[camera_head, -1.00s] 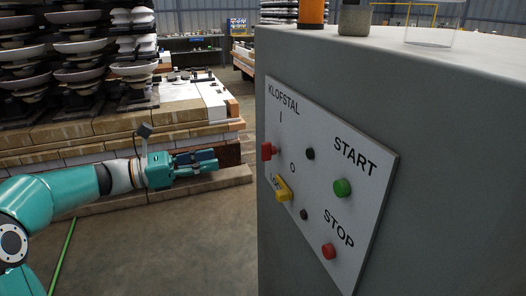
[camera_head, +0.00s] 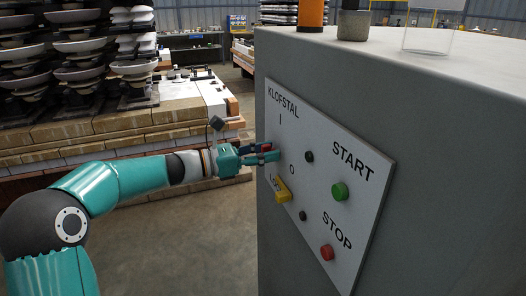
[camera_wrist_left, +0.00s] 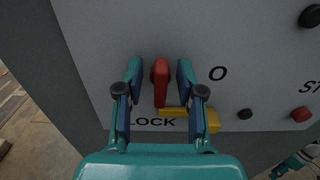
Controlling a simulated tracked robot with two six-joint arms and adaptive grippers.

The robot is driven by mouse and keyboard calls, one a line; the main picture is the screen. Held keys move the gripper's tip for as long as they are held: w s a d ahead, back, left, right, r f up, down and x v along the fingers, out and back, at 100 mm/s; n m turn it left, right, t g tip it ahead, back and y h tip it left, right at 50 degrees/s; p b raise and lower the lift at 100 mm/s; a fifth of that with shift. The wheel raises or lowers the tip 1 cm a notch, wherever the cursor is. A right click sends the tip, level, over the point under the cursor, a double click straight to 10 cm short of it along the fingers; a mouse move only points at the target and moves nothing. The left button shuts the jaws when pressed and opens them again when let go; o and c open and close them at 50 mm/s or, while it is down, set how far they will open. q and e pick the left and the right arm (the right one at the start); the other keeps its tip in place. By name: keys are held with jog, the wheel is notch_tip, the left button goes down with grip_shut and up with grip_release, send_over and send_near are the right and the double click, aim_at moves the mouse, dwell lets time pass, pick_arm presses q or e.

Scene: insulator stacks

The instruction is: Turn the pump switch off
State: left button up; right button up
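The pump switch is a red handle (camera_wrist_left: 160,84) on the white control panel (camera_wrist_left: 240,70) lettered KLOFSTAL. In the left wrist view it stands upright in the picture, with the O mark to its right and the word LOCK below. My left gripper (camera_head: 264,152) is at the panel's left edge in the head view and mostly hides the handle there. In the wrist view its fingers are open, one on each side of the handle, with a gap on both sides. A small teal and dark part at the wrist view's lower right may be my right gripper; its state is unclear.
A yellow lock piece (camera_head: 283,189) sits just below the switch. The panel also bears a green START button (camera_head: 340,191), a red STOP button (camera_head: 327,252) and small black knobs. The grey cabinet (camera_head: 430,90) fills the right. Insulator stacks (camera_head: 80,70) stand behind my arm.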

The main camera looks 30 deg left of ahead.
pick_arm(q)
grip_shut()
jog(key=shift+a, duration=0.35)
jog(key=shift+d, duration=0.25)
jog(key=shift+f+m+b, duration=0.2)
jog(key=shift+m+b, duration=0.5)
jog(key=shift+b, duration=0.4)
jog(key=m+b, duration=1)
jog(key=b, duration=0.1)
jog(key=shift+s+d+f+m, duration=0.15)
jog(key=shift+d+f+m, duration=0.05)
jog(key=shift+m, duration=0.1)
jog(key=m+b, duration=0.2)
jog(key=m, duration=0.1)
jog(key=shift+b, duration=0.4)
jog(key=shift+m+b, duration=0.75)
jog(key=shift+m, duration=0.65)
jog(key=shift+d+f, duration=0.1)
